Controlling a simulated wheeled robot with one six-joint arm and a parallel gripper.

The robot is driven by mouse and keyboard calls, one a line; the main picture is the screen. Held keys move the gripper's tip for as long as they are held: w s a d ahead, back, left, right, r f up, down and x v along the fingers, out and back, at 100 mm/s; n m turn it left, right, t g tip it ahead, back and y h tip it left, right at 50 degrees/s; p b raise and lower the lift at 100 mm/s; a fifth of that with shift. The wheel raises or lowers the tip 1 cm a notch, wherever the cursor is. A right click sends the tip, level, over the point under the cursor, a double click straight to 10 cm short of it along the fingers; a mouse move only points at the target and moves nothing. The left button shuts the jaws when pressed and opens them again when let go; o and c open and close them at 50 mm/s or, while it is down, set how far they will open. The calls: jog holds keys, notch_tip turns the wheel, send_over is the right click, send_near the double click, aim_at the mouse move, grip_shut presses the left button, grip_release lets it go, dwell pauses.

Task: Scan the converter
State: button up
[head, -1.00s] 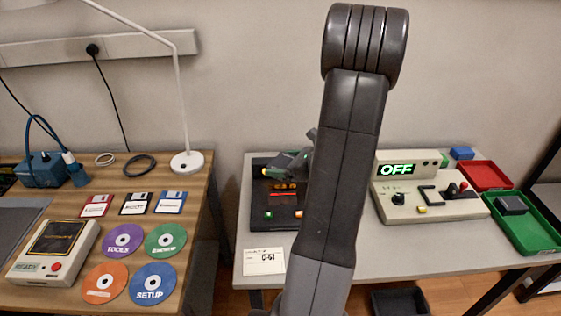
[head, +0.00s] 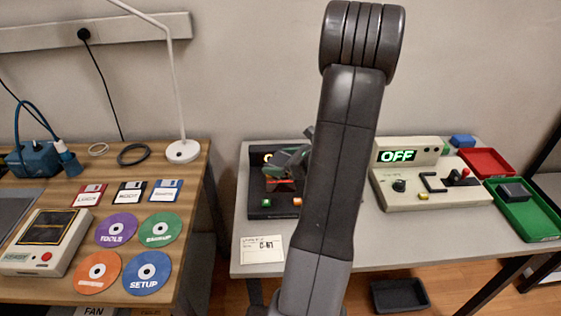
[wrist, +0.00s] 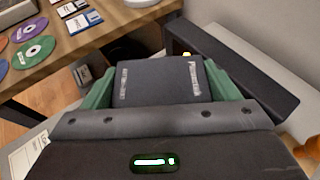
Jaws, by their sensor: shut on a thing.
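My gripper (wrist: 160,85) is shut on a dark box (wrist: 160,80), which may be the converter. The box has small pale lettering that I cannot read and sits between two green fingers. In the head view my gripper (head: 287,162) is over the black scanner-like station (head: 260,208), partly hidden by my arm. The held box is hard to make out there. The station has a lit yellow spot, a red strip, and green and orange buttons. In the wrist view the station's dark body (wrist: 240,75) lies just beyond the box; I cannot tell whether they touch.
A beige console (head: 430,190) reading OFF, a red tray (head: 487,160) and a green tray (head: 535,222) holding a dark block (head: 514,191) stand to the right. A white card (head: 262,250) lies before the station. The left desk holds discs and floppies.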

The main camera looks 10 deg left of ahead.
jog(key=shift+r+p, duration=1.85)
jog(key=shift+r, duration=0.8)
